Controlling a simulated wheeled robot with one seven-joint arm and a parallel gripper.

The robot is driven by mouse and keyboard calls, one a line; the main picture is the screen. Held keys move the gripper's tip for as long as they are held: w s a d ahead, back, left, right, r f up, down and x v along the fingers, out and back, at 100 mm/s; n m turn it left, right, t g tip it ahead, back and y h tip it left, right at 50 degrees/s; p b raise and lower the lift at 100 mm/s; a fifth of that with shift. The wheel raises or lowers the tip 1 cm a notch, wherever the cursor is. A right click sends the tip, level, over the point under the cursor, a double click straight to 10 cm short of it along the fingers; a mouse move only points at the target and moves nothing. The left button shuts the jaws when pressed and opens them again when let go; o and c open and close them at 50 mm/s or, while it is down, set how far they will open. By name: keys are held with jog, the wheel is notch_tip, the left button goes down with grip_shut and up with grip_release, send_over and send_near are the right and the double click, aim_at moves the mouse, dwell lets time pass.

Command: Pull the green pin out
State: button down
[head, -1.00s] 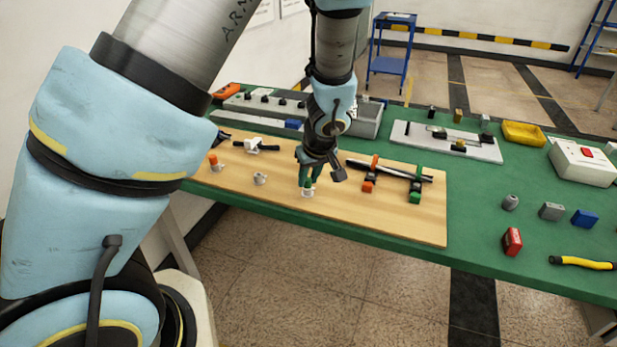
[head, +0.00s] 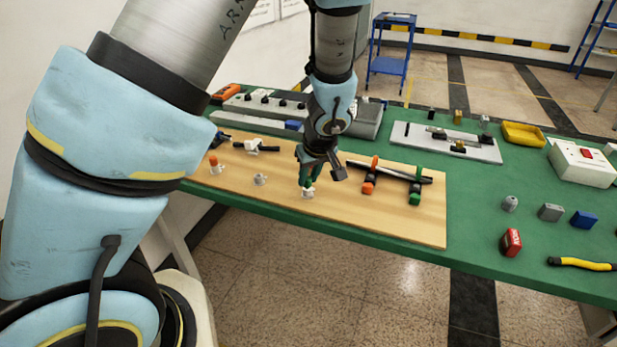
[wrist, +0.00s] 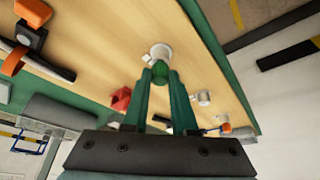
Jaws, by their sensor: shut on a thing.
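The green pin (wrist: 160,70) shows in the wrist view between my fingertips, at the white socket (wrist: 161,51). In the head view the white socket (head: 308,192) stands near the front of the wooden board (head: 340,218), and the pin is mostly hidden by my fingers. My gripper (head: 307,182) points down over the socket, and its green fingers (wrist: 161,80) are shut on the pin. How deep the pin sits in the socket cannot be told.
An empty-looking white socket (head: 260,179) and an orange-topped one (head: 213,161) stand to the left. To the right, dark bars rest by orange (head: 369,184) and green (head: 415,196) clamp-like pieces.

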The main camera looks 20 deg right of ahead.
aim_at(308, 179)
jog(key=shift+r+p, duration=0.65)
jog(key=shift+r, duration=0.8)
jog(key=shift+r+p, duration=0.85)
jog(key=shift+r, duration=0.85)
